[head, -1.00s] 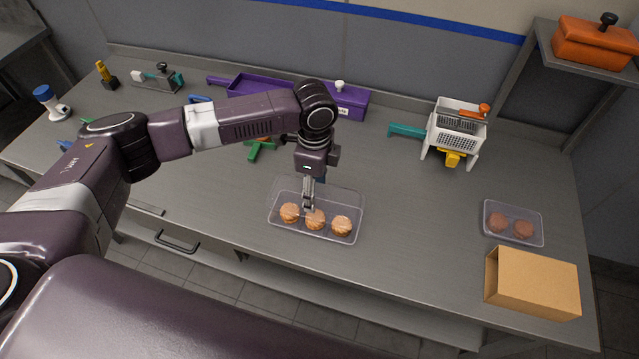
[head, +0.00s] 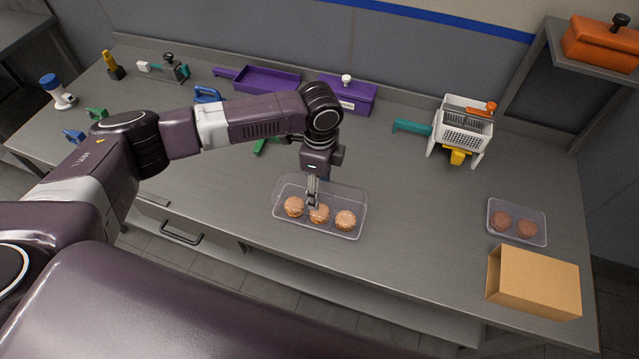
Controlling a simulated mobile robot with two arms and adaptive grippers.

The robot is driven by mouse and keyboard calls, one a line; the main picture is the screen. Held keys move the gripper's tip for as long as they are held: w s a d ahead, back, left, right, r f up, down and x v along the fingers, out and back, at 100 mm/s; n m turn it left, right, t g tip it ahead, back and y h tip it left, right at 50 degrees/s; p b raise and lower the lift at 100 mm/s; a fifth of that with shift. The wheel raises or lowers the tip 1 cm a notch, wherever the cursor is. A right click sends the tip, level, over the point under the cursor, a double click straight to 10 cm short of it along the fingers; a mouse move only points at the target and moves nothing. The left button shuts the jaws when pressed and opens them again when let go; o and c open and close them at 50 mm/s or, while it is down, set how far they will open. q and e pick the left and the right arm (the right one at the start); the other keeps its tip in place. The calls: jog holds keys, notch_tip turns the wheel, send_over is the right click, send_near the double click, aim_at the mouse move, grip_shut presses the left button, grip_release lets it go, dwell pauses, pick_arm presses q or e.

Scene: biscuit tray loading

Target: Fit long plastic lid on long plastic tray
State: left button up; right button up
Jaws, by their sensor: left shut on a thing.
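The long plastic tray (head: 330,234) is clear and lies on the worktop in the middle of the head view, with three round golden biscuits (head: 319,213) in a row. A clear long plastic lid (head: 347,191) shows as a faint sheet at the tray's back side, overlapping it in the picture. My left gripper (head: 313,201) points down over the tray's middle and is shut on the lid. The lid's transparency makes it hard to tell whether its edges touch the tray rim. My right gripper is not in view.
A smaller clear tray (head: 516,240) with two brown biscuits and a cardboard box (head: 533,282) stand at the right. A white grater-like device (head: 462,130) and purple containers (head: 268,80) are at the back. The worktop right of the long tray is clear.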

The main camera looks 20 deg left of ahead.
pick_arm(q)
jog(key=shift+f+b, duration=0.5)
jog(key=shift+f, duration=0.85)
jog(key=shift+f+b, duration=0.4)
jog(key=shift+f, duration=0.95)
jog(key=shift+p, duration=0.3)
jog(key=shift+f, duration=0.6)
